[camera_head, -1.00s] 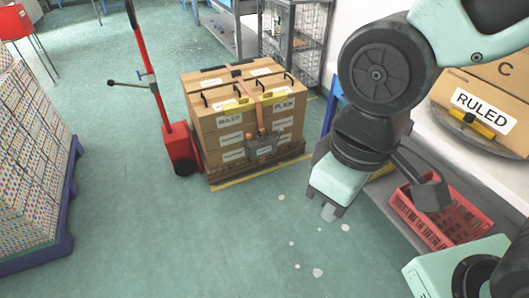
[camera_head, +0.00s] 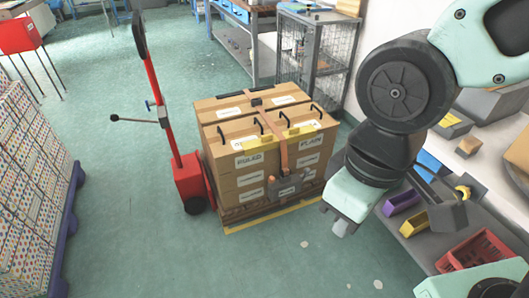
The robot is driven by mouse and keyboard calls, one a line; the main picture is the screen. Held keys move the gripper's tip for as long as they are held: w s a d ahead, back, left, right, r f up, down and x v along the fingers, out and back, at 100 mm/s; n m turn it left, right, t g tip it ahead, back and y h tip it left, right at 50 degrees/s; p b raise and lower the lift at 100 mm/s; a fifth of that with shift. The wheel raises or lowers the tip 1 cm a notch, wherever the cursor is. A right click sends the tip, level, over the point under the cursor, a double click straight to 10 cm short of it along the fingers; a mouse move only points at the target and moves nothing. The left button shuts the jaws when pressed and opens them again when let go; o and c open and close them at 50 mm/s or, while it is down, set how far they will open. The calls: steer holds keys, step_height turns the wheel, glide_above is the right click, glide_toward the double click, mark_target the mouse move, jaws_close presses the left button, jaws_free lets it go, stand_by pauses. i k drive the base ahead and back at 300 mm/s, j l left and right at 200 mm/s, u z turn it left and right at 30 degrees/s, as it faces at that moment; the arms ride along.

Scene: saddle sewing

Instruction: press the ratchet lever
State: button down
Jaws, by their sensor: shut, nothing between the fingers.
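A stack of brown cardboard boxes (camera_head: 240,171) stands on a low wooden pallet (camera_head: 277,215). A brown strap (camera_head: 283,155) runs over the top and down the front of the stack. A grey ratchet (camera_head: 285,187) sits on the strap low on the front face; its lever is too small to tell apart from the body. My gripper (camera_head: 341,230) points down, shut and empty, to the right of the ratchet and apart from it. It stands in the picture just right of the pallet's front right corner.
A red pallet jack (camera_head: 187,180) with an upright handle stands left of the stack. A patterned stack on a purple pallet (camera_head: 68,235) is at far left. A shelf with coloured bins (camera_head: 402,201) and a red crate (camera_head: 482,250) is at right.

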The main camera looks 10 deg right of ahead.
mark_target(271, 180)
steer(key=i+j, duration=0.2)
steer(key=i, duration=0.35)
steer(key=i+j, duration=0.15)
steer(key=i, duration=0.4)
steer(key=i+j, duration=0.2)
steer(key=i, duration=0.3)
steer(key=l+z, duration=0.05)
